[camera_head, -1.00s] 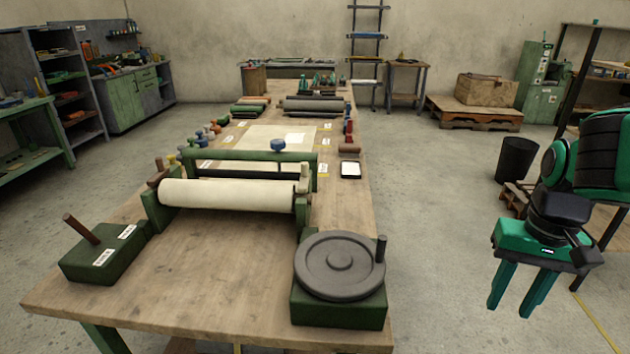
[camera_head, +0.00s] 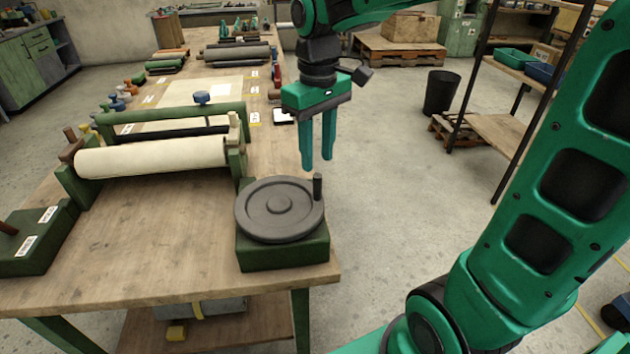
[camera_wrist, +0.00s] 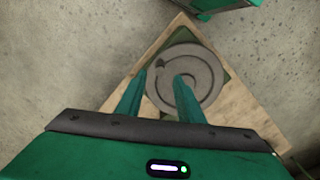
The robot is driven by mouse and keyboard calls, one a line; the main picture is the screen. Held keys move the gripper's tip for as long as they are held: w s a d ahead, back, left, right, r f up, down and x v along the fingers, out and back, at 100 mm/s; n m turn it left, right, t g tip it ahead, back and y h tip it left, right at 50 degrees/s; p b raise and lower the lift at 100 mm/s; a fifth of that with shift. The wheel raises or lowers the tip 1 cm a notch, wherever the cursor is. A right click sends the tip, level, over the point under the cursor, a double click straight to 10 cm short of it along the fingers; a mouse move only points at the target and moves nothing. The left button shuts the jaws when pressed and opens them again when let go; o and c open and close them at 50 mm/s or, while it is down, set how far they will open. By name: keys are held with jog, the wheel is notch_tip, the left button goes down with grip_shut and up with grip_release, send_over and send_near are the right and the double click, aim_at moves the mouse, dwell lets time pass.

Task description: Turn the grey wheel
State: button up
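The grey wheel (camera_head: 279,210) lies flat on a green box (camera_head: 283,255) at the right front corner of the wooden table. A dark upright handle (camera_head: 317,187) stands on the right side of its rim. My gripper (camera_head: 318,165) is open and empty, pointing down. In the head view it appears just above the handle. In the wrist view the wheel (camera_wrist: 187,80) shows beyond the two spaced fingers (camera_wrist: 155,95), and one finger covers part of it.
A roller press with a cream roll (camera_head: 150,158) stands left of the wheel. A green box with a lever (camera_head: 38,240) sits at the table's left. A blue knob (camera_head: 202,97) tops the press frame. A black bin (camera_head: 441,93) and shelving stand right; floor right of the table is clear.

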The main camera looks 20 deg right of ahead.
aim_at(317, 182)
notch_tip(317, 182, down, 8)
dwell(0.4)
grip_shut()
